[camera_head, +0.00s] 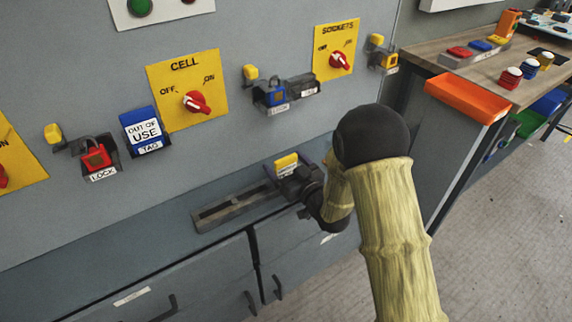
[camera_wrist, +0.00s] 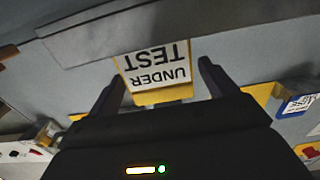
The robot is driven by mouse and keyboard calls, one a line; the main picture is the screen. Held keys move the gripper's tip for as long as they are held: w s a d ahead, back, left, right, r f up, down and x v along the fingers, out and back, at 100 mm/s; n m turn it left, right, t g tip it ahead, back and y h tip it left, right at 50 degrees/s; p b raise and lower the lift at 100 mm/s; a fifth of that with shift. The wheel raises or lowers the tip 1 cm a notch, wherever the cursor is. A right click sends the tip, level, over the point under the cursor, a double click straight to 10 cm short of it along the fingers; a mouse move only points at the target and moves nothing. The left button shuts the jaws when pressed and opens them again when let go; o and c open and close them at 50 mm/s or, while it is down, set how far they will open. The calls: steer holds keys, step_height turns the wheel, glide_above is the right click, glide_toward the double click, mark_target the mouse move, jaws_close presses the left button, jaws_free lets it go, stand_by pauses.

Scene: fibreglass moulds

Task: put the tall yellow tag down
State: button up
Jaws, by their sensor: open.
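The tall yellow tag (camera_wrist: 160,95), with a white "UNDER TEST" label, appears upside down in the wrist view. It is between the two fingers of my gripper (camera_wrist: 161,72), which stand apart on either side of it. In the head view the yellow tag (camera_head: 286,160) shows its yellow top at my gripper (camera_head: 298,178), low in front of the panel, by the right end of a grey tray-like ledge (camera_head: 232,208). My gripper is open. The tag's lower part is hidden in the head view, and I cannot tell what it rests on.
The grey panel carries yellow switch plates (camera_head: 187,88), a red lock (camera_head: 97,157), a blue "OUT OF USE" tag (camera_head: 143,130) and a blue lock (camera_head: 270,94). Drawers with handles (camera_head: 277,288) lie below.

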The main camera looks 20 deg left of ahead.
steer(key=shift+r, duration=0.1)
steer(key=v, duration=1.2)
stand_by(0.5)
